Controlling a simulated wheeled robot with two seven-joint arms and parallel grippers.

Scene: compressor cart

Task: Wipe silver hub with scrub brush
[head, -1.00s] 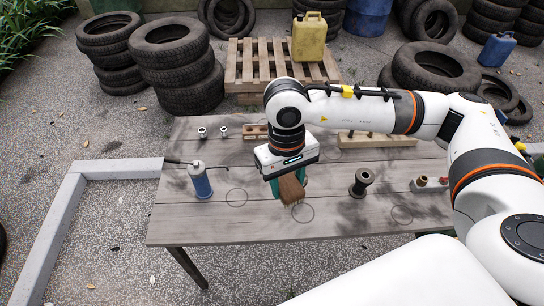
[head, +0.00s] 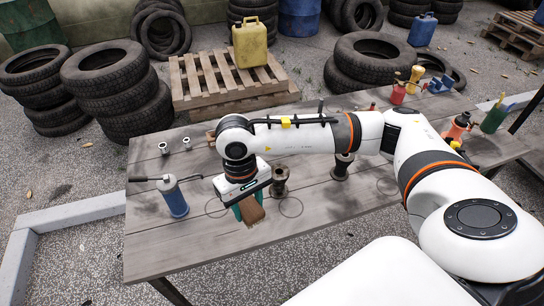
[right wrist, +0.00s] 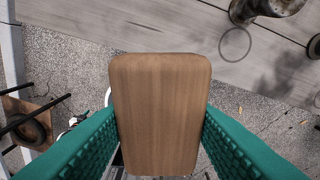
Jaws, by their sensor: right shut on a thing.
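The scrub brush (head: 251,211) has a brown wooden block. My right gripper (head: 248,203) is shut on it, with teal fingers on either side of the block in the right wrist view (right wrist: 160,115). The brush is above the front part of the table, between two drawn circles. Two flanged, spool-shaped metal hubs stand upright behind and to the right: a near one (head: 280,182), close beside the gripper, and a farther one (head: 342,167). Both look dark and stained; I cannot tell which is the silver one. The brush appears apart from both. My left gripper is not in view.
A blue cylinder tool with a black handle (head: 174,198) stands left of the brush on the wooden table (head: 330,205). Two small silver fittings (head: 163,148) stand at the back left. Red and yellow bottles (head: 398,92) stand on the right. Tyres and a pallet (head: 225,85) lie behind.

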